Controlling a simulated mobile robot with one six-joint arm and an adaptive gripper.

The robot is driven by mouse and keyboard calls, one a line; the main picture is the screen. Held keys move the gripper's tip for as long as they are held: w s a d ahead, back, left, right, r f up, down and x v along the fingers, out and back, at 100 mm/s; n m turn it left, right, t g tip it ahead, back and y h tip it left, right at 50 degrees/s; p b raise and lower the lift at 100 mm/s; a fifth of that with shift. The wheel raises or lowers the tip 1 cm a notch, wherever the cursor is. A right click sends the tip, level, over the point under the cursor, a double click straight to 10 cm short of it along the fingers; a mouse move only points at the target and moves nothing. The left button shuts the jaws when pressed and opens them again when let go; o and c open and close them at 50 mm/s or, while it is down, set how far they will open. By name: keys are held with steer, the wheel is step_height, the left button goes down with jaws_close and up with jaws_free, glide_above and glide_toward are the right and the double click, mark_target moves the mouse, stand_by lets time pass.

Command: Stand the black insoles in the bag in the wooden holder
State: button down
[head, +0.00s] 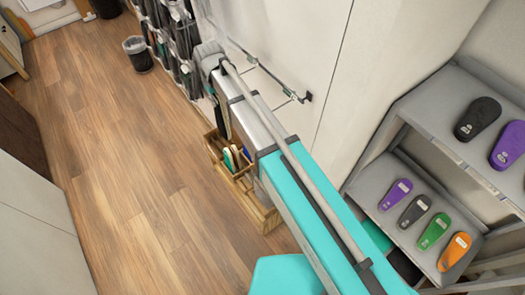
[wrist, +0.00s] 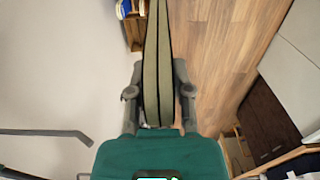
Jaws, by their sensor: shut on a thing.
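In the wrist view, my gripper (wrist: 158,92) is shut on a long, narrow thing seen edge-on, the insoles in the bag (wrist: 158,50). Its broad side looks olive-grey with dark edges, and it runs up out of the picture. The bag's film cannot be made out. The wooden holder (head: 262,213) stands beside my arm in the head view, partly hidden by it. Part of it also shows at the top of the wrist view (wrist: 134,40), left of the held thing and apart from it. My gripper's fingers cannot be made out in the head view.
Several insoles in the holder include a green one (head: 229,159). A grey shelf (head: 388,172) at right carries coloured insoles. Hanging racks (head: 168,40) line the white wall, with a waste bin (head: 138,54) nearby. The wooden floor (head: 130,170) at left is clear.

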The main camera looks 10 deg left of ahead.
steer(key=shift+r, duration=0.3)
steer(key=shift+s+a, duration=0.1)
steer(key=shift+s, duration=0.1)
